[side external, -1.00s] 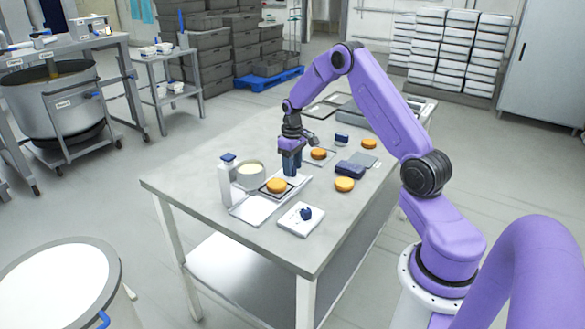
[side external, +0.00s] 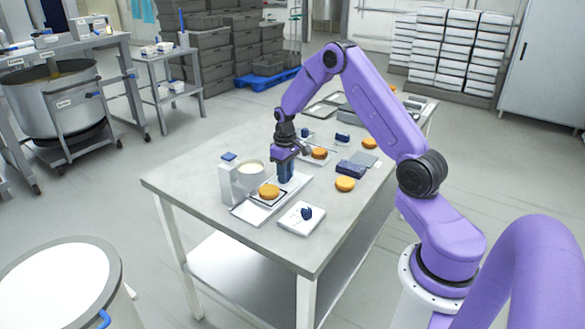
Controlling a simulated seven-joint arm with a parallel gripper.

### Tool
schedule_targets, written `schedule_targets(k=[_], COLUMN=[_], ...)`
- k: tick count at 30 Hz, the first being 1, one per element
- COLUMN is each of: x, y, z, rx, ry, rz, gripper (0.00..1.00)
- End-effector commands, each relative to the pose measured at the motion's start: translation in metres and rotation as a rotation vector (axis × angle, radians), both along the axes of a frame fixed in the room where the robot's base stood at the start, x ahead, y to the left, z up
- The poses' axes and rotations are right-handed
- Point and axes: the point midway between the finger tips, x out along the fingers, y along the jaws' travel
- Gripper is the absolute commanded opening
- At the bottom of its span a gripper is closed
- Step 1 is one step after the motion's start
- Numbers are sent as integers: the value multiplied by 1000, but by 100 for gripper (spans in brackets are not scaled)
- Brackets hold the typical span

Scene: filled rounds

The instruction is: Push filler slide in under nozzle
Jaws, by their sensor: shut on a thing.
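The filler (side external: 227,183) is a pale upright stand with a round cream-filled hopper (side external: 251,169) at the left of the table. Its nozzle is too small to make out. The filler slide (side external: 285,194) lies on the filler's pale base tray (side external: 250,212) and carries an orange-brown round (side external: 269,192), just in front of the hopper. My gripper (side external: 286,180) points down at the slide's back end, shut on it. The dark blue fingers hide the part they hold.
A white board with a blue knob (side external: 307,213) lies right of the base tray. A loose round (side external: 345,185), a dark blue block (side external: 351,169) and another round on a plate (side external: 320,153) stand to the right. The table's front left is clear.

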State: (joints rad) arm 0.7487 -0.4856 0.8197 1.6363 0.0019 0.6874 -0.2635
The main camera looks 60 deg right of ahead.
Motion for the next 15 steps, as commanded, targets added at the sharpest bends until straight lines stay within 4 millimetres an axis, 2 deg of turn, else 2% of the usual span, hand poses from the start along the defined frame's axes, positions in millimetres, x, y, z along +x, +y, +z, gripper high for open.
schedule_targets(k=[1, 3, 6, 15], x=[1, 1, 1, 0], y=[12, 24, 33, 34], z=[1, 1, 1, 1], rx=[-1, -1, -2, -2], ry=[0, 0, -2, -4], rz=[7, 6, 3, 2], gripper=[0, 0, 0, 0])
